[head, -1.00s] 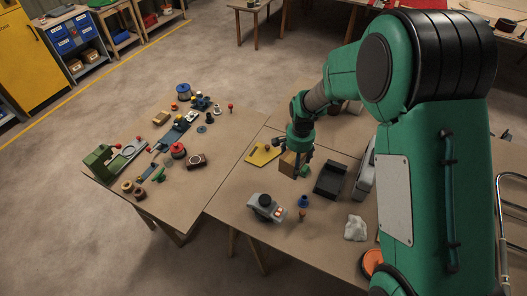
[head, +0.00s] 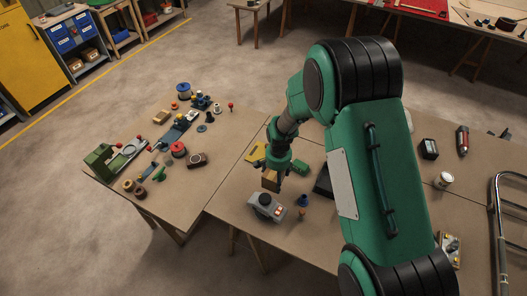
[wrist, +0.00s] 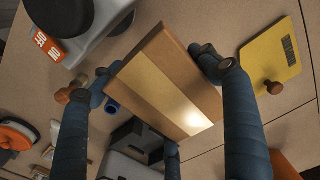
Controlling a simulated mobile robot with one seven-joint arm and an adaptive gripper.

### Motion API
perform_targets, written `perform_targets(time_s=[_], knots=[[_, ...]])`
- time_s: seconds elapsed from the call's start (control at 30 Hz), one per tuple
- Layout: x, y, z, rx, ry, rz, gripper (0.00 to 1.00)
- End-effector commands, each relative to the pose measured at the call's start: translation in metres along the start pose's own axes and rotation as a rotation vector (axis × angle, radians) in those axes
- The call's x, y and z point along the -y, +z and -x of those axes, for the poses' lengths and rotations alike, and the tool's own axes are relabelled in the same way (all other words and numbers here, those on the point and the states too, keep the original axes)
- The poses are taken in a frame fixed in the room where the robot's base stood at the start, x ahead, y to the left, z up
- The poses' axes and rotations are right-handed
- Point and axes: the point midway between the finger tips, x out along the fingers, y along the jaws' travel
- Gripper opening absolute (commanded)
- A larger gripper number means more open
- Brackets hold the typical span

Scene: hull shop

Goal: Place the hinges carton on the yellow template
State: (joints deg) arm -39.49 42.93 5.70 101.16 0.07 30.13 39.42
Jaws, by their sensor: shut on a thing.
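The hinges carton (wrist: 165,85) is a brown box with a paler tan band. My gripper (wrist: 155,72) is shut on it, with blue-padded fingers on opposite sides. In the head view the carton (head: 269,181) hangs below my gripper (head: 277,168), between the template and the grey machine; its height above the table is hard to tell. The yellow template (head: 252,153) lies flat on the table, partly hidden behind my gripper. In the wrist view the template (wrist: 268,58) is right of the carton, apart from it, with a brown knob near its corner.
The grey machine (head: 265,206) with a black top stands close in front of the carton. A green block (head: 300,166), a blue funnel-like piece (head: 303,200) and a black tray (head: 323,183) lie to the right. The left table (head: 225,160) holds several tools.

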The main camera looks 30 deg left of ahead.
Motion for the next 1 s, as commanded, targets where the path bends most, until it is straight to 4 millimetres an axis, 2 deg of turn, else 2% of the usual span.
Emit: perform_targets(time_s=[0.57, 0.77, 1.0], knots=[[0.003, -0.004, -0.004, 0.000, 0.000, -0.001, 0.44], [0.015, -0.020, -0.006, -0.001, 0.000, 0.000, 0.44], [0.037, -0.048, -0.010, -0.001, 0.000, 0.000, 0.44]])
